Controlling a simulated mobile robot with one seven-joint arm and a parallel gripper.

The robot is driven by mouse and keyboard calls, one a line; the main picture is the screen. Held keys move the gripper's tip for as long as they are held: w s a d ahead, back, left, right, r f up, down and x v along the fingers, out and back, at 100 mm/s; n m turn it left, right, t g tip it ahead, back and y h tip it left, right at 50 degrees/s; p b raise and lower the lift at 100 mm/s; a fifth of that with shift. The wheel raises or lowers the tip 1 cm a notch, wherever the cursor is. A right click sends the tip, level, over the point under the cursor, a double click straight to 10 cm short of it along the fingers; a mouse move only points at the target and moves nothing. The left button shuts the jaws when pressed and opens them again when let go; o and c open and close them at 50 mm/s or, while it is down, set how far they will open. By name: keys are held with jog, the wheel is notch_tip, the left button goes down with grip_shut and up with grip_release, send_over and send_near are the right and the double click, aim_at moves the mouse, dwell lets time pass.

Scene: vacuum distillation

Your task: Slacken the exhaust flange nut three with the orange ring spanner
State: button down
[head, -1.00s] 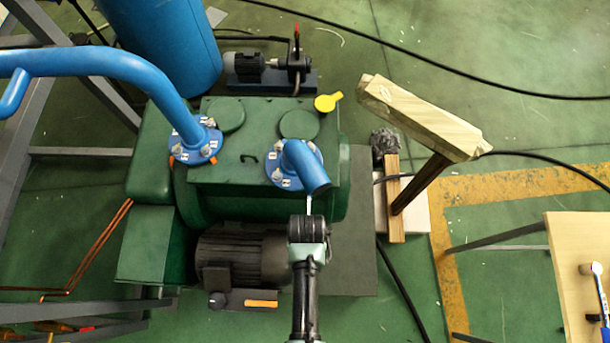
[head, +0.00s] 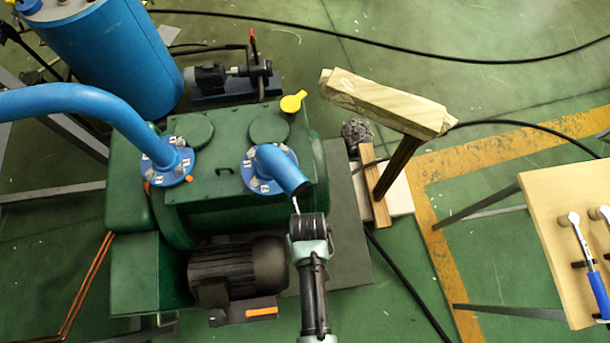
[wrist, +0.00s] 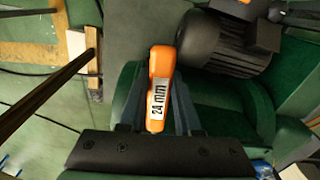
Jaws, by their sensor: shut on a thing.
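The orange ring spanner (wrist: 161,75), marked 24 mm, is held between the two dark fingers of my gripper (wrist: 160,103) in the wrist view. Its orange end points away from my palm; its ring is not visible. In the head view my gripper (head: 308,226) is in front of the short blue elbow pipe, with a thin pale piece at its tip. The elbow's blue flange (head: 256,181), with numbered white labels and bolts, sits on the green pump (head: 220,180). The elbow hides part of this flange. I cannot tell which nut is number three.
A second blue flange (head: 168,168) carries the long blue pipe (head: 85,103) at left. A wooden post (head: 385,105) stands right of the pump. The black motor (head: 238,272) is left of my arm. A wooden table (head: 555,215) with tools is at right.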

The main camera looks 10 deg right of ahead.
jog(key=shift+w+d+n, duration=0.15)
jog(key=shift+d+n, duration=0.25)
jog(key=shift+d, duration=0.2)
jog(key=shift+w+d+n, duration=0.15)
jog(key=shift+d+n, duration=0.25)
jog(key=shift+d, duration=0.2)
jog(key=shift+d, duration=0.1)
jog(key=shift+w+d+n, duration=0.25)
jog(key=shift+d+n, duration=0.15)
jog(key=shift+d, duration=0.2)
jog(key=shift+w+d+n, duration=0.2)
jog(key=shift+d+n, duration=0.2)
jog(key=shift+d, duration=0.15)
jog(key=shift+w+d+n+b, duration=0.3)
jog(key=shift+d+n, duration=0.1)
jog(key=shift+d, duration=0.2)
jog(key=shift+w+d+n+b, duration=0.2)
jog(key=shift+w+d+n, duration=0.15)
jog(key=shift+d, duration=0.25)
jog(key=shift+w+d+n+b, duration=0.55)
jog(key=shift+w+d+n, duration=0.3)
jog(key=shift+d, duration=0.25)
